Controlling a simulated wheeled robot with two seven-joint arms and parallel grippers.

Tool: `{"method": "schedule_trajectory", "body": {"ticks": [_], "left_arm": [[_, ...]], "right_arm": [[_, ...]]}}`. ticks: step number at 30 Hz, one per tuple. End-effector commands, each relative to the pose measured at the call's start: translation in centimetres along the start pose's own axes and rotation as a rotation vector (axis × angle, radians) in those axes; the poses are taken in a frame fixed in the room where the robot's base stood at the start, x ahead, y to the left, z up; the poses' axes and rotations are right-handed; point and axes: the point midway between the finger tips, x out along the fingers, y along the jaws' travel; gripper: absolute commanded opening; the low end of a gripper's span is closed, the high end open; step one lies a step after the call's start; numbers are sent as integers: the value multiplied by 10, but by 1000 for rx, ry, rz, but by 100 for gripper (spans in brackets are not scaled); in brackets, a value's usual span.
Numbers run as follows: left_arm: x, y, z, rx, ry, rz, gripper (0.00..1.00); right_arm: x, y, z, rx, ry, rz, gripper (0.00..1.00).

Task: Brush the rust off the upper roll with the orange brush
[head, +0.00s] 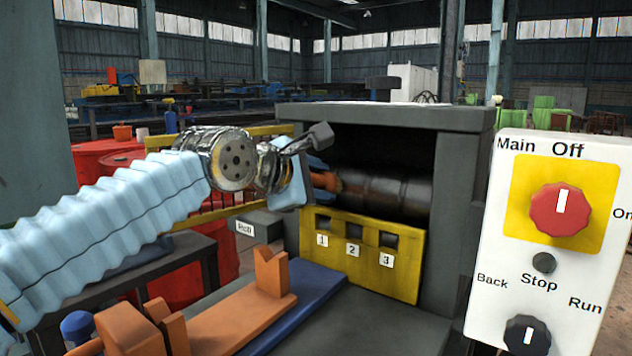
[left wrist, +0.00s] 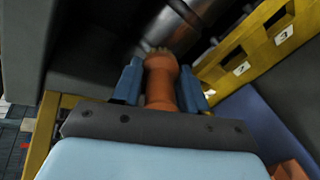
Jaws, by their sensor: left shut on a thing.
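My left gripper (head: 316,172) reaches in from the left to the open front of the grey housing. Its blue fingers (left wrist: 160,85) are shut on the orange brush (left wrist: 160,78). In the head view only a bit of the brush (head: 327,181) shows beside the fingers, pointing at the roll. The dark, brownish roll (head: 385,192) lies across the housing opening, with lighter bands; it looks grey and shiny in the left wrist view (left wrist: 182,22). The pale bristle end is at or very near the roll's left part; I cannot tell if it touches. My right gripper is not in view.
A yellow guard (head: 345,262) with slots labelled 1, 2 and 3 stands below the roll. A white control panel (head: 545,255) is at the right; its red main knob (head: 560,209) stands by Off. An orange stand (head: 240,312) sits in front, and red drums (head: 100,165) stand left.

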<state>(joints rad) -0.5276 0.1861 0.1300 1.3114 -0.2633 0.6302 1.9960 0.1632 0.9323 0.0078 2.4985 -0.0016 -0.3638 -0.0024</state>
Motion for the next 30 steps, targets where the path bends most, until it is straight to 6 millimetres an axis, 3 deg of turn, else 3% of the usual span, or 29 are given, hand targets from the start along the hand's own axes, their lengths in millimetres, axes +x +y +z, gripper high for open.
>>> {"method": "schedule_trajectory", "body": {"ticks": [30], "left_arm": [[-1, -36, 68, 2, -1, 0, 12]], "right_arm": [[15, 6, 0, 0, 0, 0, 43]]}}
